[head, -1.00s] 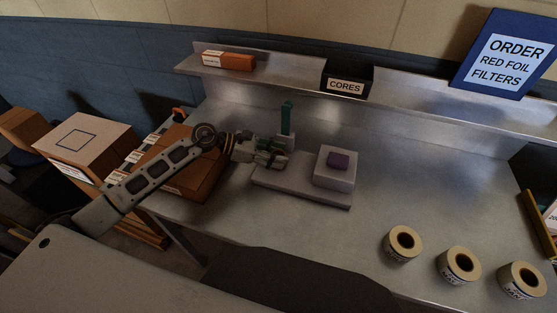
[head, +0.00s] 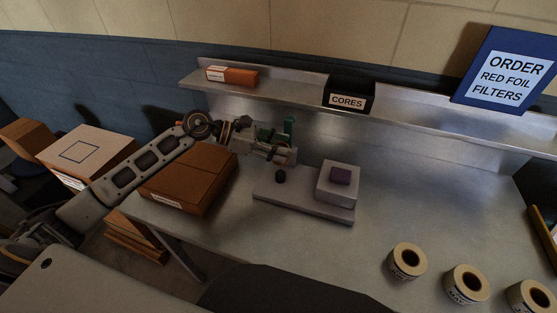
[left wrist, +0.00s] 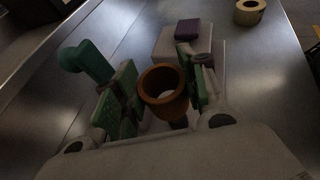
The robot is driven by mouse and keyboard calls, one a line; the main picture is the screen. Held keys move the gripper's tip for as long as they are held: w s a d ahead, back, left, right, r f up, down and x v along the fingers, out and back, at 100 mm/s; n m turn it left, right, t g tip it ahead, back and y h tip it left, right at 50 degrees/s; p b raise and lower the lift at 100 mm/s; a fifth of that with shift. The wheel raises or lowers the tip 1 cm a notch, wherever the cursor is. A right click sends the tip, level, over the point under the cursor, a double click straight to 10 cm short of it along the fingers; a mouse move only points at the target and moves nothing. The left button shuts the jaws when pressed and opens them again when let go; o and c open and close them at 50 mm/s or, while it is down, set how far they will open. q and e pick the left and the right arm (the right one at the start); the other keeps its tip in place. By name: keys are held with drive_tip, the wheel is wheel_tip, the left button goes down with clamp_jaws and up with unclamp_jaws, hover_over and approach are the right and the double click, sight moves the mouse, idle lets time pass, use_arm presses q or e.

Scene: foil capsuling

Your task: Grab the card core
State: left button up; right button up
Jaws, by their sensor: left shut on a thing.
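A brown-orange ring-like tube, the card core (left wrist: 163,92), shows in the left wrist view between the two fingers, its round mouth toward the camera. My left gripper (head: 282,157) is shut on it. In the left wrist view the gripper's green-padded fingers (left wrist: 162,88) sit on both sides of the tube. In the head view the gripper is above the grey base plate (head: 318,207), and the core is hard to make out there. A short dark peg (head: 280,176) stands on the plate, below the gripper. My right gripper is not in view.
A pale block (head: 337,186) with a purple pad (head: 341,175) stands on the plate. A green upright (head: 289,125) is behind my gripper. A black CORES box (head: 347,97) is on the shelf. Tape-like rolls (head: 409,260) stand at right. An orange-brown carton (head: 192,180) is at left.

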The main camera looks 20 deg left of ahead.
use_arm(q)
wheel_tip(320, 180, up, 19)
idle(0.8)
drive_tip(key=shift+f, duration=0.1)
